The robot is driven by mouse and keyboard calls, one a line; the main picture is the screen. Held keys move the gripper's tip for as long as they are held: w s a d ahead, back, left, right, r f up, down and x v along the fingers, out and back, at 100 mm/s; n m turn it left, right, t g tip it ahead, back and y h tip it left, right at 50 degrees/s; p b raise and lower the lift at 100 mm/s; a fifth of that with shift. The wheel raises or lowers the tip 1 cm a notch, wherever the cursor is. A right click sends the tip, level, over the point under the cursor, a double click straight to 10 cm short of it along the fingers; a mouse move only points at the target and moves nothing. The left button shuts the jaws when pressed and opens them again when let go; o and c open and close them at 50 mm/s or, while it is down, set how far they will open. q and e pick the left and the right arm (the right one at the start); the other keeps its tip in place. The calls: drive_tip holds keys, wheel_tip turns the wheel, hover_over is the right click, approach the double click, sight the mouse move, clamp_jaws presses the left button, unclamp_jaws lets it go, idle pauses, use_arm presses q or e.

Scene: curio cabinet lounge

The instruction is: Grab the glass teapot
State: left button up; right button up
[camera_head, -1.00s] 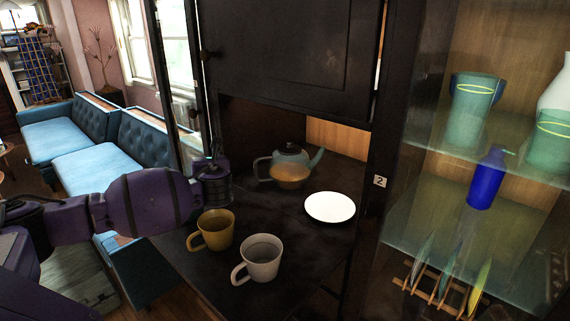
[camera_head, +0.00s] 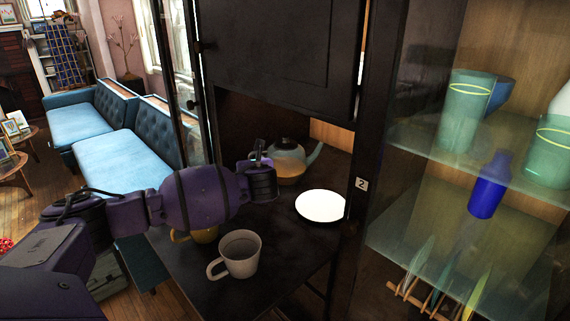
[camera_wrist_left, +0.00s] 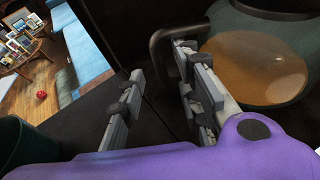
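The glass teapot (camera_head: 290,163), with amber liquid inside, stands upright in the dark cabinet's recess, its spout to the right. My left gripper (camera_head: 266,160) is at its left side and hides its handle in the head view. In the left wrist view, the teapot (camera_wrist_left: 262,72) fills the upper right, with its dark handle (camera_wrist_left: 158,48) at its left. My left gripper (camera_wrist_left: 160,70) is open there, its two fingers clearly apart. The right finger overlaps the handle in the picture; I cannot tell whether they touch. My right gripper is not in view.
A white plate (camera_head: 320,206) lies right of my gripper. A pale mug (camera_head: 240,255) stands in front, and a mustard mug (camera_head: 204,236) is partly hidden under my arm. Glass shelves (camera_head: 440,146) with vases and a blue bottle (camera_head: 489,186) are at the right.

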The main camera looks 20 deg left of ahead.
use_arm(q)
drive_tip(key=shift+x, duration=1.75)
drive_tip(key=shift+r, duration=0.1)
clamp_jaws()
drive_tip(key=shift+r, duration=0.2)
